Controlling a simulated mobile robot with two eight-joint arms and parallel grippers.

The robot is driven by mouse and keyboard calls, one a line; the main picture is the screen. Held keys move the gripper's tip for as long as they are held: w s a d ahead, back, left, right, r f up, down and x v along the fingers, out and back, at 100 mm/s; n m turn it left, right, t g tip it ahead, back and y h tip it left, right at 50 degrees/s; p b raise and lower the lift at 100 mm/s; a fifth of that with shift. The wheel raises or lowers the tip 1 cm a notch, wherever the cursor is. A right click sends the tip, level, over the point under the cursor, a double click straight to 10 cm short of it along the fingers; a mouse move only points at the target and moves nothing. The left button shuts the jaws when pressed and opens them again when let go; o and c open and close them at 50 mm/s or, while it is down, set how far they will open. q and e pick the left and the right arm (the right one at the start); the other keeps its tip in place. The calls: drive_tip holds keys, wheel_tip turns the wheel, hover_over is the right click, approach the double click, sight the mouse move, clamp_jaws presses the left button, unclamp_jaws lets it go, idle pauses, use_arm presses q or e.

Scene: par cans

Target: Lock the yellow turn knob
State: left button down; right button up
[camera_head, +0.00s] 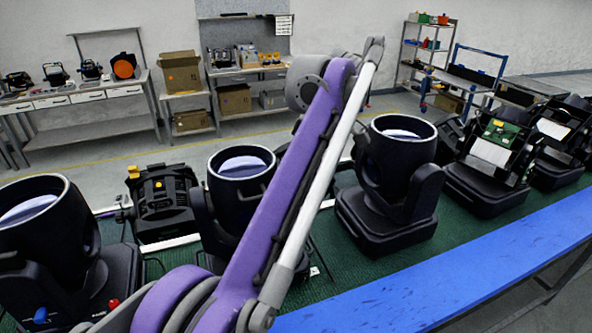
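A black moving-head fixture (162,212) stands on the green work surface (152,262) at the left, behind the front row of fixtures. It carries a small yellow-orange part (133,171) at its upper left and other small yellow marks. Which of these is the turn knob, and whether it is locked, I cannot tell. A large purple arm link with a pale rod, part of my own arm, crosses the middle of the view from bottom left to top. It covers part of the fixtures behind it. Neither of my gripper's fingertips shows.
Black lens-barrel fixtures stand at left (40,215), centre (241,170) and right (402,150). The left one has a blue knob (40,315) and a red knob (113,303). A blue edge beam (450,270) runs along the front right. Benches (90,98) and boxes stand behind.

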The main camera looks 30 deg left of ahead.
idle(0.4)
use_arm(q)
drive_tip(key=c, duration=0.9)
unclamp_jaws()
drive_tip(key=shift+c, duration=0.2)
